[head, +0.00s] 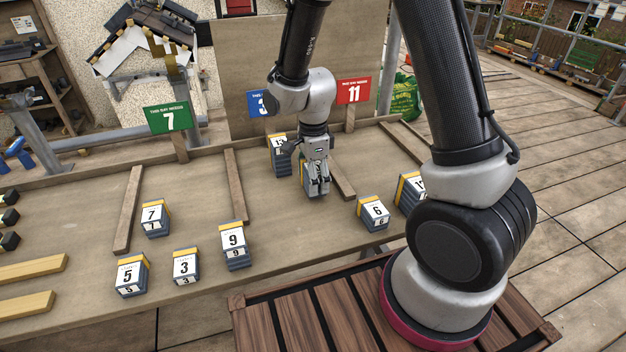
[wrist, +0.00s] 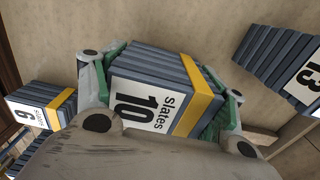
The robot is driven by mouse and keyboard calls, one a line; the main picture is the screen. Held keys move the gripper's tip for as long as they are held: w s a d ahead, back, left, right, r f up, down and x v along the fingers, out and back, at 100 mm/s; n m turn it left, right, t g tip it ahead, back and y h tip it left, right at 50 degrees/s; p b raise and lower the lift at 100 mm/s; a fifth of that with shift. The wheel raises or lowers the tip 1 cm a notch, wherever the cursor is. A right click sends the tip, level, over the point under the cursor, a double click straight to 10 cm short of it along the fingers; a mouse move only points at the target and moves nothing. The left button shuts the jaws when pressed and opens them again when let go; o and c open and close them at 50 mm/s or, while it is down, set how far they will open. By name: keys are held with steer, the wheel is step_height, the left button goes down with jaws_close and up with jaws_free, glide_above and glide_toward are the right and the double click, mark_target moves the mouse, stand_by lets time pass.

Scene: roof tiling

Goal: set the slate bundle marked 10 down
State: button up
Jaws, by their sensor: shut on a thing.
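The slate bundle marked 10 (wrist: 180,95) is a stack of blue-grey slates with a yellow band and a white label. It fills the middle of the wrist view, with green-padded fingers on both sides. My gripper (head: 317,190) is shut on it and points down over the table, left of a wooden divider. In the head view my gripper hides most of the bundle. I cannot tell whether its underside touches the table (head: 200,230).
Bundle 13 (head: 278,143) stands close behind my gripper; bundle 6 (head: 373,211) is to the right. Bundles 9 (head: 234,243), 3 (head: 186,266), 5 (head: 131,275) and 7 (head: 154,217) stand left. Wooden dividers (head: 236,188) split the table. Signs read 7 (head: 168,118) and 11 (head: 353,91).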

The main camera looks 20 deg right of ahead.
steer(key=shift+f, duration=0.5)
steer(key=o, duration=1.6)
steer(key=shift+f, duration=0.1)
steer(key=shift+o, duration=0.2)
step_height(320, 180, up, 12)
steer(key=shift+r, duration=0.2)
steer(key=s+d+r+n+t, duration=0.4)
steer(key=s+d+r+n, duration=1.1)
steer(key=s+n, duration=0.3)
steer(key=shift+s+r, duration=0.35)
steer(key=shift+s, duration=0.2)
